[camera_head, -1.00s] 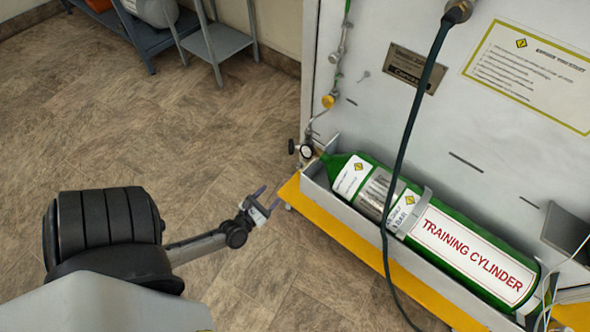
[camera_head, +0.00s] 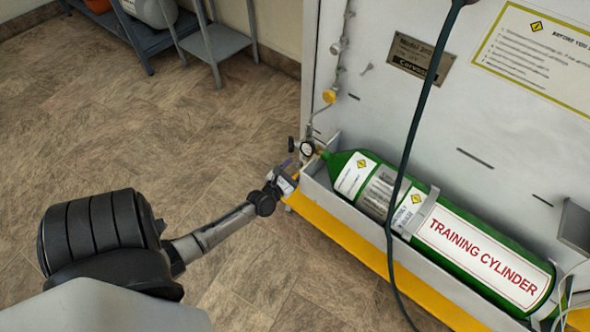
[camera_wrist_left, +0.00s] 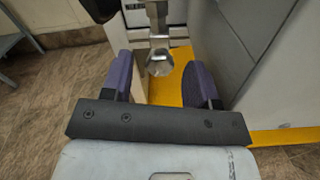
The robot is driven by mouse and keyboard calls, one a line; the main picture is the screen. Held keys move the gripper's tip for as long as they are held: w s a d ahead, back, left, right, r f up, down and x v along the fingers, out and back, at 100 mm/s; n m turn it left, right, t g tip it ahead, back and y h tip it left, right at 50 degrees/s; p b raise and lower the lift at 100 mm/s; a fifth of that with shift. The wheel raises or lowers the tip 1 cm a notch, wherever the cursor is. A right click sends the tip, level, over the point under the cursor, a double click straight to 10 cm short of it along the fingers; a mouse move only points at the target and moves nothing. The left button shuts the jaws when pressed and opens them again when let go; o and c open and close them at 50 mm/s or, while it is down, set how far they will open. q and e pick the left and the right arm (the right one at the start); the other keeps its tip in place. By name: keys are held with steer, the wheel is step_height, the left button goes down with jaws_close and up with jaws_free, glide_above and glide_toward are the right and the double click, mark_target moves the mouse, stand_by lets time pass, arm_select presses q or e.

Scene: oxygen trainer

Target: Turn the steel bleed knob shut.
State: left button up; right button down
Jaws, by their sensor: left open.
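A faceted steel knob (camera_wrist_left: 159,63) shows in the left wrist view, between and beyond the two purple fingers, on a steel stem above the yellow base edge. It appears to be the bleed knob. I cannot make it out clearly in the head view, where my gripper and the valve fittings crowd that spot. My left gripper (camera_head: 288,170) is open at the neck end of the green training cylinder (camera_head: 340,162), just below the round gauge (camera_head: 307,148). In the left wrist view its fingers (camera_wrist_left: 161,75) stand apart on either side of the knob, with no visible contact. My right gripper is not in view.
The cylinder lies in a grey trough (camera_head: 352,208) against the white panel (camera_head: 380,110). A yellow valve knob (camera_head: 329,96) sits on the pipe above. A dark hose (camera_head: 401,180) hangs in front of the cylinder.

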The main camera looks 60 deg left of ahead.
arm_select(q)
steer(key=shift+w, duration=0.1)
steer(key=shift+c, duration=0.5)
steer(key=c, duration=0.8)
